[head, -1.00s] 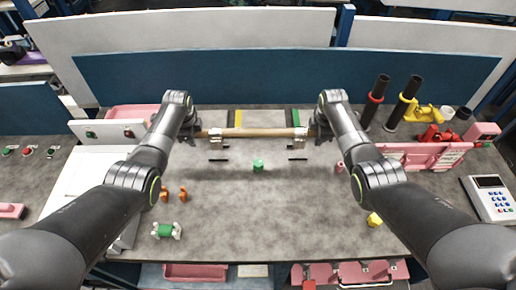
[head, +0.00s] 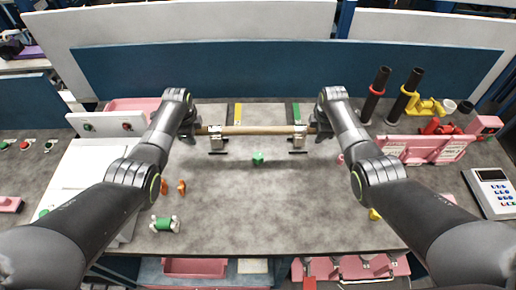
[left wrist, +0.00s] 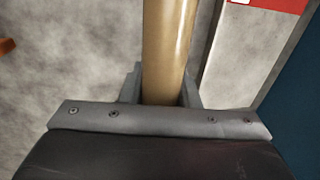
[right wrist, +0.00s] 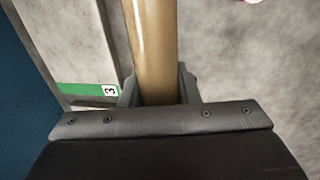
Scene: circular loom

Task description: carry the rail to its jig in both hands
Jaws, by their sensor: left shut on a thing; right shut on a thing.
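The rail (head: 256,130), a tan wooden rod, lies level across the back of the bench in the head view. My left gripper (head: 198,131) is shut on its left end and my right gripper (head: 316,130) on its right end. The rail also runs between the fingers in the left wrist view (left wrist: 168,45) and the right wrist view (right wrist: 152,45). The jig seems to be two silver supports with dark feet, a left one (head: 216,143) and a right one (head: 298,142), just under the rail. I cannot tell whether the rail touches them.
Small orange pieces and a green-white part (head: 164,225) lie left. The middle is clear.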

